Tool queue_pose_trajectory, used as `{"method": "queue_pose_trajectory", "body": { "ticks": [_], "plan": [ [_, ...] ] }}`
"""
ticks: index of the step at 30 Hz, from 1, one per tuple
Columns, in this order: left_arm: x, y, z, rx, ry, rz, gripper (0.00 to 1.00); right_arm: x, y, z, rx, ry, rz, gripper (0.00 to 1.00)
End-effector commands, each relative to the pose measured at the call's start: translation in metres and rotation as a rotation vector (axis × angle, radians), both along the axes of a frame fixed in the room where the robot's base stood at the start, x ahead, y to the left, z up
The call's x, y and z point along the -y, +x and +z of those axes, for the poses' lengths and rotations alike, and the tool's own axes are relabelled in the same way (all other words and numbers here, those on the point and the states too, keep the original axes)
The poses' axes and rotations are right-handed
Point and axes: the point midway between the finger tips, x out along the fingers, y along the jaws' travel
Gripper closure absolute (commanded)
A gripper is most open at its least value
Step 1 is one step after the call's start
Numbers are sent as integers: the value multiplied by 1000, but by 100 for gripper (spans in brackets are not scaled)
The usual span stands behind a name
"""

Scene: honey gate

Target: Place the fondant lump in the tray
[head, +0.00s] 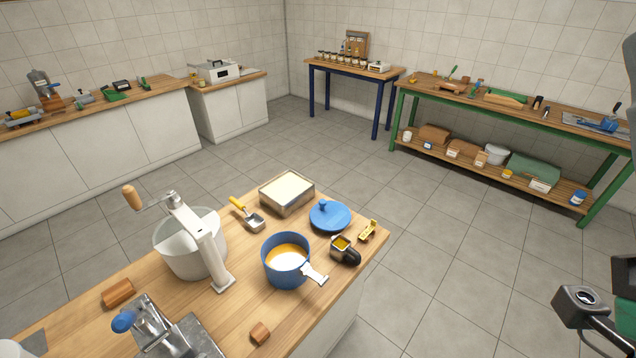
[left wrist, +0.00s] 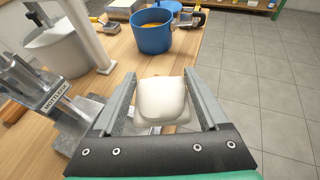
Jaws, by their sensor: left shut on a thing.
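The fondant lump (left wrist: 162,98) is a rounded white block between the two grey fingers of my left gripper (left wrist: 161,76), which is shut on it. The gripper and lump are not seen in the head view. In the left wrist view, the blue pot lies beyond the lump and the worktop's edge is to the right. A shallow, wood-sided tray (head: 287,208) with a pale, flat fill stands on the worktop behind the pot in the head view. I cannot tell whether the fill is solid. My right gripper's fingers are not in view.
On the worktop (head: 225,312) are a blue pot (head: 283,268) of amber liquid, a blue lid (head: 330,216), a white crank-handled bucket (head: 180,262), a yellow-handled scoop (head: 248,214), a dark jug (head: 346,253) and a metal press (head: 165,335). A small wooden block (head: 260,333) lies near the front edge.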

Motion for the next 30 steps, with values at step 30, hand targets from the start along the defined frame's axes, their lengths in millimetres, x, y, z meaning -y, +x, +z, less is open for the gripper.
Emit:
{"method": "queue_pose_trajectory", "body": {
  "ticks": [30],
  "plan": [
    [0, -30, 320, 1, -1, -1, 84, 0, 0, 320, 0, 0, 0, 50]
  ]
}}
